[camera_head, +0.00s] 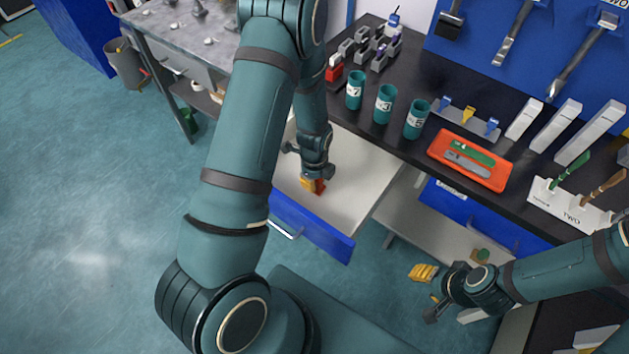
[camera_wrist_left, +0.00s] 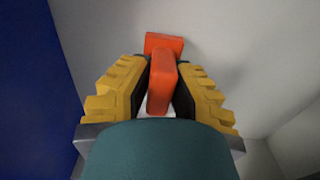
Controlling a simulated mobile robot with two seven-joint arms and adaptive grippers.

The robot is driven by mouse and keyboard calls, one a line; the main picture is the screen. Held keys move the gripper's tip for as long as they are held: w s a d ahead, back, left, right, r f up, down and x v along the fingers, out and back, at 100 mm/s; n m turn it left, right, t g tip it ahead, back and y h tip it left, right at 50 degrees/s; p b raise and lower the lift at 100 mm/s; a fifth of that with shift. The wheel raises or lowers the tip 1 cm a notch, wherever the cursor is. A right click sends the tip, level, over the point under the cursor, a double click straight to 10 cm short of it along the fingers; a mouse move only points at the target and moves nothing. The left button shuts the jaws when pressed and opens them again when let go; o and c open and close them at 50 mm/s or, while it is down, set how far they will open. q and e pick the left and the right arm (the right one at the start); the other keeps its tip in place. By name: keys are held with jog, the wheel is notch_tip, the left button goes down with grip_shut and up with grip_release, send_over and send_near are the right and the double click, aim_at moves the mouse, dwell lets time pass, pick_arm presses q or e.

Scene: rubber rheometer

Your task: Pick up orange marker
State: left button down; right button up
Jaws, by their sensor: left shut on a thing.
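The orange marker (camera_wrist_left: 162,75) is between the yellow-padded fingers of my left gripper (camera_wrist_left: 160,92) in the left wrist view. It has a block-like orange end beyond the fingertips. In the head view my left gripper (camera_head: 313,184) reaches down into the open drawer (camera_head: 352,206), with a bit of the orange marker (camera_head: 319,189) showing at its fingers. The gripper is shut on the marker. Whether the marker touches the drawer floor is unclear. My right gripper (camera_head: 435,293) is at the lower right, away from the drawer, with its fingers apart.
The drawer's blue front (camera_head: 312,226) and side walls surround my left gripper. Above it, the dark counter holds several teal numbered cups (camera_head: 384,104), an orange tray (camera_head: 470,160) and white blocks (camera_head: 556,126). A grey table (camera_head: 190,40) stands at the upper left. Open floor lies left.

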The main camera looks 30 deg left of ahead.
pick_arm(q)
notch_tip(320, 180, up, 10)
jog(key=shift+f+p, duration=0.1)
jog(key=shift+p, duration=0.95)
jog(key=c, duration=1.5)
grip_release()
jog(key=shift+c, duration=0.2)
grip_shut()
